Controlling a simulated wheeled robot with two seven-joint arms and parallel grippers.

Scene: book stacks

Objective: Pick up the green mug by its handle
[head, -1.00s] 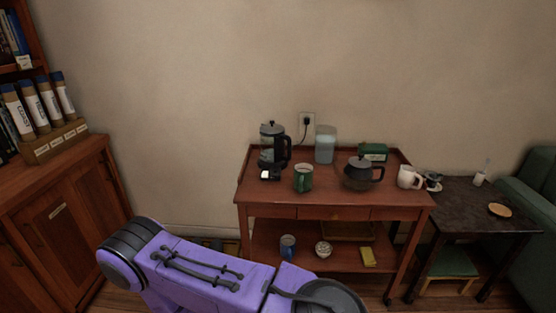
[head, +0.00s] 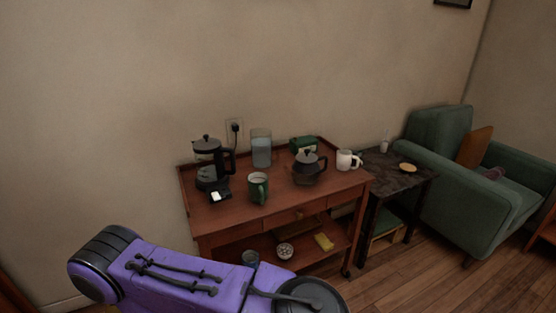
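The green mug (head: 257,189) stands upright on the top of the wooden cart (head: 226,216), near its front edge. Its handle is on the side facing me, slightly to the right. One of my purple arm links (head: 175,275) fills the lower left of the head view, well in front of the cart. Neither of my grippers shows in this view.
A dark teapot (head: 308,168), a white mug (head: 345,160), a clear container (head: 261,148) and a green box (head: 303,145) share the cart top. A dark side table (head: 397,168) and green armchair (head: 470,190) stand right.

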